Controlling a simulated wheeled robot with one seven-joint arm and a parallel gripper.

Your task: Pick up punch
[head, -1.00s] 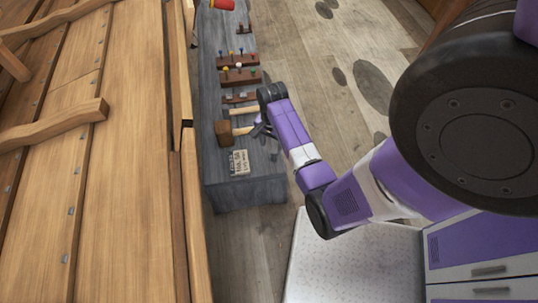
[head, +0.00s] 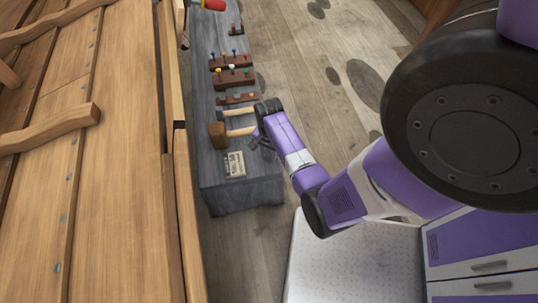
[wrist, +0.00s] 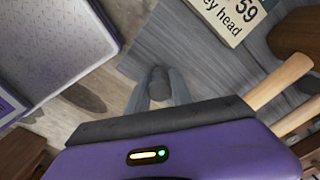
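No punch can be told apart for sure. Small tools with coloured tops stand in two brown wooden racks (head: 238,79) on the grey bench (head: 215,185), too small to identify in the head view. My gripper (head: 262,142) is over the right side of the bench, beside the mallet handle and nearer than the racks. In the wrist view its two grey fingers (wrist: 160,88) are apart. A dark rounded shape shows between them; I cannot tell what it is or whether it is touched.
A wooden mallet (head: 217,135) and a printed card (head: 234,164) lie on the near part of the bench; the card also shows in the wrist view (wrist: 232,14). A red and yellow object (head: 213,5) is at the far end. The planked wooden hull (head: 125,170) runs along the left.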

